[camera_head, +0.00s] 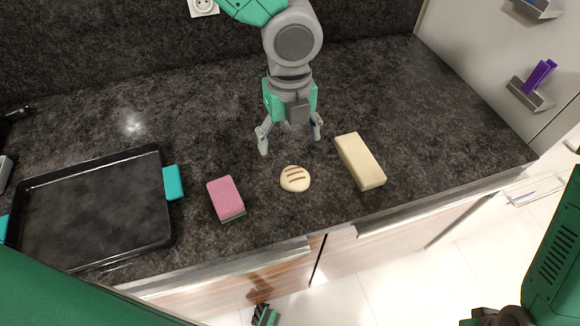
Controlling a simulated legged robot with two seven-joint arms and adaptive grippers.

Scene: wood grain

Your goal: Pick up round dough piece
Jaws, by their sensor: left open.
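The round dough piece (295,179) is a small pale disc with brown stripes. It lies flat on the dark stone counter, near the front edge. My left gripper (291,139) is above the counter, just behind the dough piece in the view. Its two fingers are spread apart with nothing between them, and it is apart from the dough piece.
A pink sponge (226,197) lies left of the dough, and a pale rectangular block (360,161) lies to its right. A black tray (164,222) with teal handles is at the left. The counter's front edge (340,232) is close. A grey wall with holders (530,93) stands at right.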

